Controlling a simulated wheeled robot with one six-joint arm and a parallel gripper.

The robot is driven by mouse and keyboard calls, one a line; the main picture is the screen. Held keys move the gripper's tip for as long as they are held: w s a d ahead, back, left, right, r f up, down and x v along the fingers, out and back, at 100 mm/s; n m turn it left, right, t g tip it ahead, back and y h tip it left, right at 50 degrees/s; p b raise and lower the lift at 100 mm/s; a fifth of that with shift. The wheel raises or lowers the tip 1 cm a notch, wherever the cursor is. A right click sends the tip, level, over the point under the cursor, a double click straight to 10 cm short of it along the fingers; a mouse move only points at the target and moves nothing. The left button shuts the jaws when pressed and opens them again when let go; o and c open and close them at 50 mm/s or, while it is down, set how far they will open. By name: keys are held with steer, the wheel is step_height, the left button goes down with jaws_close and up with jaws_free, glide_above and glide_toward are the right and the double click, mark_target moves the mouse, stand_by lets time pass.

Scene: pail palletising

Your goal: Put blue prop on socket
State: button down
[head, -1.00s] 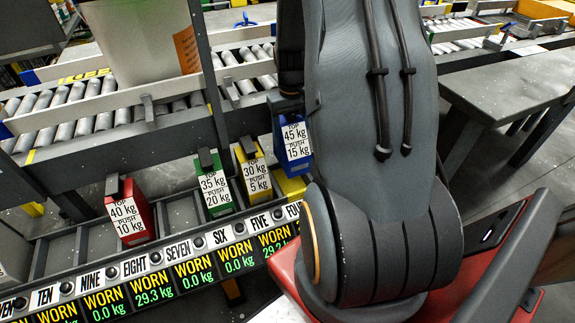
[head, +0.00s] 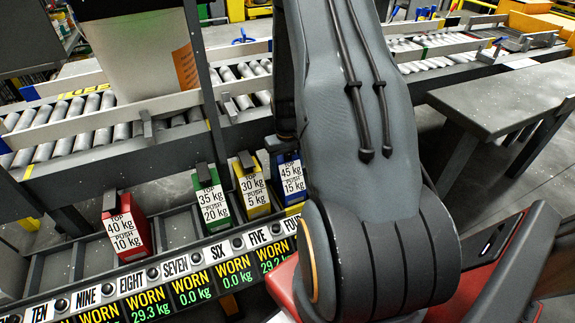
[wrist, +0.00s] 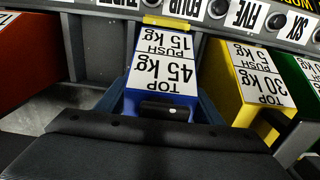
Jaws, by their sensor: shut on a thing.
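The blue prop (head: 290,178) has a white label reading TOP 45 kg, PUSH 15 kg. It stands about upright at the right end of the row of props, beside the yellow prop (head: 252,187). In the wrist view the blue prop (wrist: 163,70) shows from above, with a dark handle at its near end. My gripper (wrist: 165,118) is shut on it there; my arm hides the fingers in the head view. A small yellow edge (wrist: 166,22), possibly the socket, shows at the prop's far end. Whether the base is seated cannot be seen.
A green prop (head: 210,196) and a red prop (head: 127,226) stand farther left in the rack. Numbered labels and WORN readouts (head: 190,288) run along its front. A grey table (head: 510,100) stands at right.

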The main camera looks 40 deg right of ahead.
steer(key=c, duration=0.5)
jaws_free()
steer(key=shift+f, duration=0.1)
step_height(320, 180, up, 12)
steer(key=shift+n, duration=0.9)
steer(key=s+a+r, duration=0.4)
steer(key=a, duration=0.3)
steer(key=s+a+r, duration=0.4)
steer(key=s+a, duration=0.1)
steer(key=a, duration=0.2)
steer(key=s+a+r, duration=0.4)
steer(key=s+a, duration=0.1)
steer(key=a, duration=0.2)
steer(key=shift+s+a, duration=0.1)
steer(key=shift+a, duration=0.05)
